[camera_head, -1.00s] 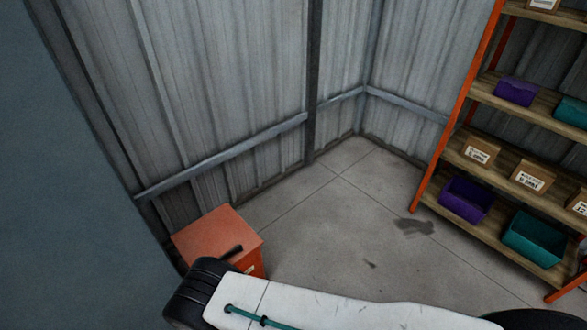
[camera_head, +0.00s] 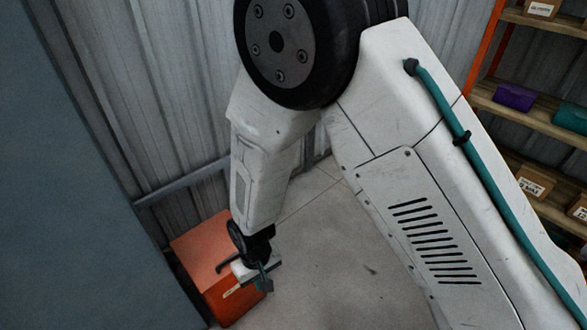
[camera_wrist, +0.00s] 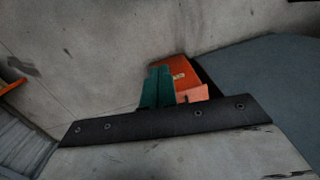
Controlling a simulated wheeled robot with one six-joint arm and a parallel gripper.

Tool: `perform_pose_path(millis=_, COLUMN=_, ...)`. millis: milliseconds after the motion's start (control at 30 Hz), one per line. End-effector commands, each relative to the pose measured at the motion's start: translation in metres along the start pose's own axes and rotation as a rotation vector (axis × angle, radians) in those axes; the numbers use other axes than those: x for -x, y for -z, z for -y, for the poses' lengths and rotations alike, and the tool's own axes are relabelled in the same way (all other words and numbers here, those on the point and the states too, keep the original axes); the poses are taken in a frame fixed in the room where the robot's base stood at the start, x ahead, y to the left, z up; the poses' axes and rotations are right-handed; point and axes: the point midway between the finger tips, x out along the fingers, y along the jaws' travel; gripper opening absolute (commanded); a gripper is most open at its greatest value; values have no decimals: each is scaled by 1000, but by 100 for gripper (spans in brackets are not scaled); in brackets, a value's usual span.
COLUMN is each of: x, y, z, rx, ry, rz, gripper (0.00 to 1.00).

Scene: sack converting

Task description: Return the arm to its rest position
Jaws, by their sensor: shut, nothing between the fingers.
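My gripper (camera_head: 262,284) hangs at the end of my folded white arm in the head view, in front of the orange box. In the wrist view its two teal fingers (camera_wrist: 157,88) are side by side and shut, with nothing between them. The orange box (camera_head: 192,246) stands on the floor by the wall, partly hidden by my gripper. It also shows behind the fingers in the wrist view (camera_wrist: 174,67). A dark strip, likely a handle or slot, is on the box top.
A blue-grey panel (camera_head: 60,200) fills the left side. Corrugated metal wall (camera_head: 130,90) stands behind. An orange-framed shelf (camera_head: 517,118) with bins and cartons is at the right, partly hidden by my arm. The concrete floor (camera_head: 330,255) between is clear.

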Motion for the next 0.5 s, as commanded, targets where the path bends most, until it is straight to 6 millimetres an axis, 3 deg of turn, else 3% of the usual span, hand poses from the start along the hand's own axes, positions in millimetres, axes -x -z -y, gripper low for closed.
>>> perform_pose_path(millis=33, x=30, y=-5, z=-14, rx=-18, ry=6, rz=18, gripper=0)
perform_pose_path(millis=200, x=112, y=-40, z=-55, rx=-68, ry=18, rz=96, gripper=0)
perform_pose_path(millis=500, x=233, y=-125, z=-120, rx=-175, ry=29, rz=172, gripper=0)
